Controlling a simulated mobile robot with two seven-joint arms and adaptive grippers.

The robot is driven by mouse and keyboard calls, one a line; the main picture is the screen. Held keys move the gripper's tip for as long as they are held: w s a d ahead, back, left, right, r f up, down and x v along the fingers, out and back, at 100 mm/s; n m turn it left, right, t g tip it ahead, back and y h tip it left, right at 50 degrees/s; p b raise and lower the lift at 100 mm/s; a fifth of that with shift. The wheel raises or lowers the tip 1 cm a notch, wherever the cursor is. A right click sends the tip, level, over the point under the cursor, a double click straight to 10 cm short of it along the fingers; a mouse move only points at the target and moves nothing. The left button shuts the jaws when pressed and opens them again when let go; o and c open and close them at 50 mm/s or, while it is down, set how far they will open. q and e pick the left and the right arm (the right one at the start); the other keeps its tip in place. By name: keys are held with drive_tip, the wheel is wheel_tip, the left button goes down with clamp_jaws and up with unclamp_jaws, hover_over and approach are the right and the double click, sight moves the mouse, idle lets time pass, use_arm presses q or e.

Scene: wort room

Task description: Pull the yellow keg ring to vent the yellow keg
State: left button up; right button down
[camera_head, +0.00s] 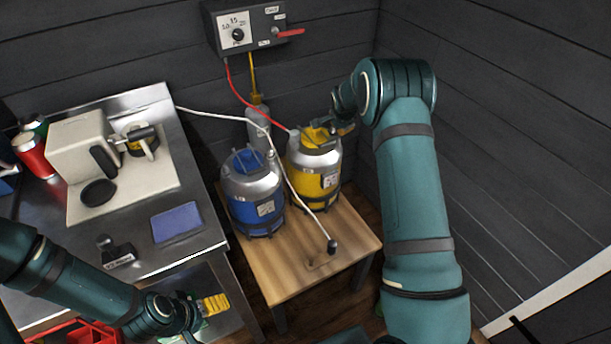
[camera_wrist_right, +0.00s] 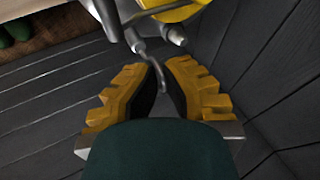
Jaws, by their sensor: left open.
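The yellow keg (camera_head: 315,178) stands upright on a small wooden table. Its top is partly hidden by my right gripper (camera_head: 335,130) in the head view. In the right wrist view, part of the yellow keg (camera_wrist_right: 180,12) shows at the top, with grey metal fittings. A thin grey bent piece, likely the keg ring (camera_wrist_right: 152,68), reaches between the tips of my right gripper (camera_wrist_right: 159,72). I cannot tell whether the fingers grip it. My left gripper (camera_head: 205,304) is open at the lower left, in front of the steel bench and far from the keg.
A blue keg (camera_head: 252,200) stands left of the yellow one. A red hose (camera_head: 240,95) runs from the wall control box (camera_head: 247,28). The steel bench (camera_head: 200,240) is at left; dark walls stand close behind and right.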

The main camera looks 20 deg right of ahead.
drive_tip(key=shift+w+a, duration=0.15)
drive_tip(key=shift+a, duration=0.15)
drive_tip(key=shift+f, duration=0.45)
idle(1.1)
drive_tip(key=shift+c, duration=0.9)
unclamp_jaws()
drive_tip(key=shift+o, duration=0.2)
drive_tip(key=shift+d, duration=0.15)
drive_tip(key=shift+r, duration=0.1)
